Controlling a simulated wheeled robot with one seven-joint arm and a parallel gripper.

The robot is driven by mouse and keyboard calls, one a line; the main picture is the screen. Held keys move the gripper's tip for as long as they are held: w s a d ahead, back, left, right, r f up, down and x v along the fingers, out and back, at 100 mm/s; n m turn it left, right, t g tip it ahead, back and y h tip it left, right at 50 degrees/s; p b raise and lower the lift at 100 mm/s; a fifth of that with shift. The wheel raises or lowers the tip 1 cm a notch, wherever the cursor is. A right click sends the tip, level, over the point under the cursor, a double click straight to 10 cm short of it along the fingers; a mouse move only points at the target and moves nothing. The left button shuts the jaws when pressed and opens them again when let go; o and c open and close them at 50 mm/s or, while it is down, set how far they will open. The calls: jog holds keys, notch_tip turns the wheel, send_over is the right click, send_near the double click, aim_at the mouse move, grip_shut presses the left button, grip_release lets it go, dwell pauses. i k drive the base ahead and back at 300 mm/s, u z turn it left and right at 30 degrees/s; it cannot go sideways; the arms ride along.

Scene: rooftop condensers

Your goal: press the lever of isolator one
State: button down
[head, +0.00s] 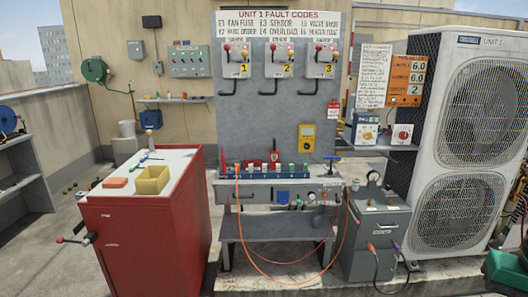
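Isolator one (235,62) is a light grey box with a yellow "1" label, the leftmost of three alike boxes high on the grey panel (262,110). A small red-tipped part, perhaps its lever, shows at its upper left; its exact position is too small to tell. Isolator two (278,62) and isolator three (320,62) hang to its right with yellow number labels. Nothing touches isolator one in this view. My gripper is not in view.
A grey bench (275,190) with tools stands below the panel. A red cabinet (150,230) with a yellow bin (153,181) stands at front left. A grey machine (375,235) with hoses and a large condenser (470,140) stand at right. An orange hose loops low in front.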

aim_at(227, 47)
jog(key=k, duration=0.65)
jog(key=u, duration=0.5)
jog(key=i, duration=0.65)
jog(key=u, duration=0.9)
jog(key=i, duration=1.1)
jog(key=z, duration=0.35)
jog(key=i, duration=0.85)
jog(key=z, duration=0.45)
